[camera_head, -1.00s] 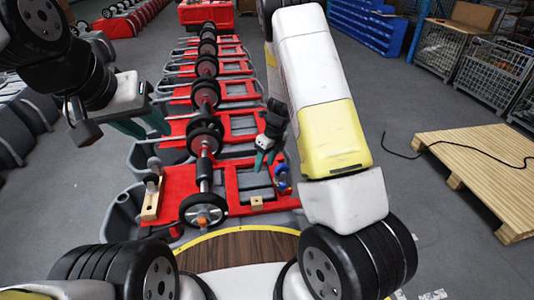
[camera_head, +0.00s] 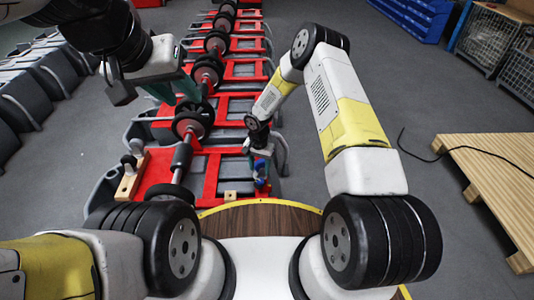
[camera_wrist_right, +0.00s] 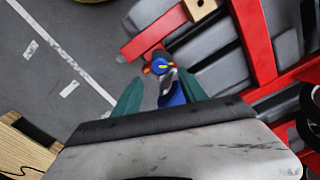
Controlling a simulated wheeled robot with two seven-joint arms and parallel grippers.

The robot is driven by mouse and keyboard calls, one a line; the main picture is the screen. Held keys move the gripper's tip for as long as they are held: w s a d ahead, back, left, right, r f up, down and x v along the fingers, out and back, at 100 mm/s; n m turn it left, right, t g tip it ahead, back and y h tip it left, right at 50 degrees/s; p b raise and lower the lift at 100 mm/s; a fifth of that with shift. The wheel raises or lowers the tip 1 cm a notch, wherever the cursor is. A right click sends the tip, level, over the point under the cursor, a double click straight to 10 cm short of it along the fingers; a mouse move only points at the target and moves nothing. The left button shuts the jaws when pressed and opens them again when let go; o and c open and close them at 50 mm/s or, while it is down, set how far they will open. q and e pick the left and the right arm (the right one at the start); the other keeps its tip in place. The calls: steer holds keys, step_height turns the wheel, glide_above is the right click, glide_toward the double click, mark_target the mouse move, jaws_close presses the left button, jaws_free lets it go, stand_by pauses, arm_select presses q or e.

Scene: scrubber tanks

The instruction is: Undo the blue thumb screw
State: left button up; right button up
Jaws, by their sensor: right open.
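The blue thumb screw (camera_wrist_right: 160,66) shows in the right wrist view as a blue part with a yellow centre, beside the end of a red frame bar. Another blue piece (camera_wrist_right: 174,94) lies nearer, between the fingers. In the head view blue parts (camera_head: 261,183) show just below the right gripper (camera_head: 262,158), at the frame's right side. My right gripper is open, its green fingers on either side of the blue parts in the wrist view (camera_wrist_right: 160,80); contact cannot be told. My left gripper (camera_head: 186,86) is above the red frame, far from the screw; its opening is unclear.
Red frames with black rollers (camera_head: 192,122) run in a row over grey tanks. A wooden block (camera_head: 130,178) is on the frame's left, a small one (camera_head: 230,196) at its front.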

mark_target(260, 181)
step_height(260, 181, down, 8)
steer(key=shift+r, duration=0.2)
jaws_close()
